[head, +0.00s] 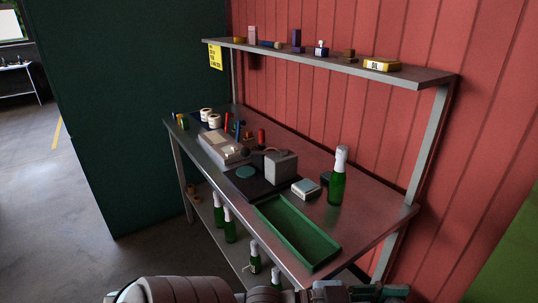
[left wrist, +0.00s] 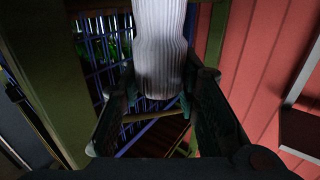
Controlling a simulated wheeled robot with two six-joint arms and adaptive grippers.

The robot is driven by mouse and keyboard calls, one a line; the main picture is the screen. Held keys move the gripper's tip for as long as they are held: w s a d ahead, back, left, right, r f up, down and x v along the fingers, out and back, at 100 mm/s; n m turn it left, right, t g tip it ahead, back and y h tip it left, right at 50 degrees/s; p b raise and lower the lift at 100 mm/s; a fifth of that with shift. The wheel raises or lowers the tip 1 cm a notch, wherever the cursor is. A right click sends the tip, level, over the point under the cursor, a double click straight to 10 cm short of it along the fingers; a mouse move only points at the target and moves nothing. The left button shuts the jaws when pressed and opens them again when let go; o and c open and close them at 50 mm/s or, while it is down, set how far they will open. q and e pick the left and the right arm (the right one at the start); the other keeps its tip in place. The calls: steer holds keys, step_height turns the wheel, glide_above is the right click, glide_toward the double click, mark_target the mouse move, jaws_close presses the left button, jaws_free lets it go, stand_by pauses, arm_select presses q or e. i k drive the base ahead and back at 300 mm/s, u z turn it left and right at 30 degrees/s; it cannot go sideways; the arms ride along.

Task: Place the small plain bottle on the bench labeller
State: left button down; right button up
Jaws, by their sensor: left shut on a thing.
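My left gripper (left wrist: 160,108) is shut on a ribbed white thing (left wrist: 160,45), which looks like a bottle's foil-covered neck. The rest of it is outside the left wrist view, so I cannot tell its size or label. In the head view my left gripper (head: 380,291) is at the bottom edge, in front of the bench, and what it holds does not show. A pale low machine with rollers (head: 218,147), which looks like the bench labeller, sits on the left half of the bench. I see no bottle on it. My right gripper is not in view.
The bench (head: 383,212) also carries a green tray (head: 290,232), a grey box unit (head: 281,167), a small block (head: 306,188) and a green bottle with white foil (head: 337,180). Several bottles stand on the lower shelf (head: 208,215). An upper shelf (head: 415,75) overhangs the back.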

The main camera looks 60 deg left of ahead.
mark_target(247, 170)
steer(key=k, duration=0.9)
steer(key=u, duration=2.4)
steer(key=i, duration=1.5)
steer(key=z, duration=2.25)
